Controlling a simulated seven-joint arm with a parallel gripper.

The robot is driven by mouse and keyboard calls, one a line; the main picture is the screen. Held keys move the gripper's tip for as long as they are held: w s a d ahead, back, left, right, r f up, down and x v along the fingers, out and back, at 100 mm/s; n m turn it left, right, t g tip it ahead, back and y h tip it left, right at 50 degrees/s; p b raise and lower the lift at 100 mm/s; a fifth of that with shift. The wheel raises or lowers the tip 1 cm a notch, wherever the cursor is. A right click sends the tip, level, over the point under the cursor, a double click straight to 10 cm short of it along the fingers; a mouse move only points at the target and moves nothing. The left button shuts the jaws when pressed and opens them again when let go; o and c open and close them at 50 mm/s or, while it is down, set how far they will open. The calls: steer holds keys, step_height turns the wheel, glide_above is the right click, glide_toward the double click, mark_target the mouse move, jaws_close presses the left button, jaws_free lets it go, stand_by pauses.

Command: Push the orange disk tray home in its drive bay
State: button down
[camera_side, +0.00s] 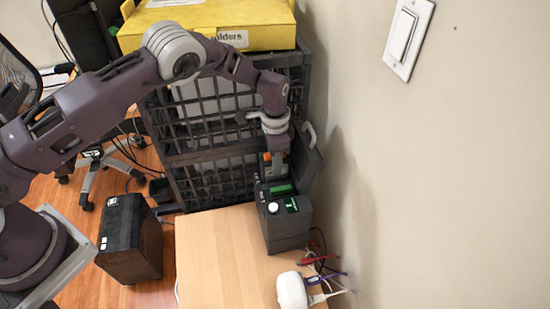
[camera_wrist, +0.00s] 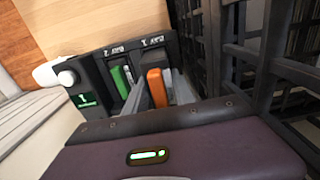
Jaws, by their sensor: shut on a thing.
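The dark drive unit (camera_side: 287,232) stands on the wooden table by the wall, its bays facing up. A green tray handle (camera_side: 281,188) shows in one bay; it also shows in the wrist view (camera_wrist: 121,82). The orange disk tray (camera_wrist: 157,88) is at the bay beside the green one, and a bit of orange (camera_side: 267,157) shows above the unit in the side view. My gripper (camera_wrist: 160,92) is shut on the orange tray, one grey finger on each side. The tray's lower part and its depth in the bay are hidden.
Black lattice crates (camera_side: 215,140) stand close behind the unit, with a yellow folder box (camera_side: 215,30) on top. The wall (camera_side: 420,190) is close on the right. A white device (camera_side: 291,290) and cables lie in front. The table's left part (camera_side: 215,255) is clear.

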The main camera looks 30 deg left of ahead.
steer(key=shift+f, duration=1.55)
steer(key=c, duration=1)
jaws_free()
steer(key=shift+o, duration=0.2)
step_height(320, 180, up, 7)
steer(key=shift+r, duration=0.1)
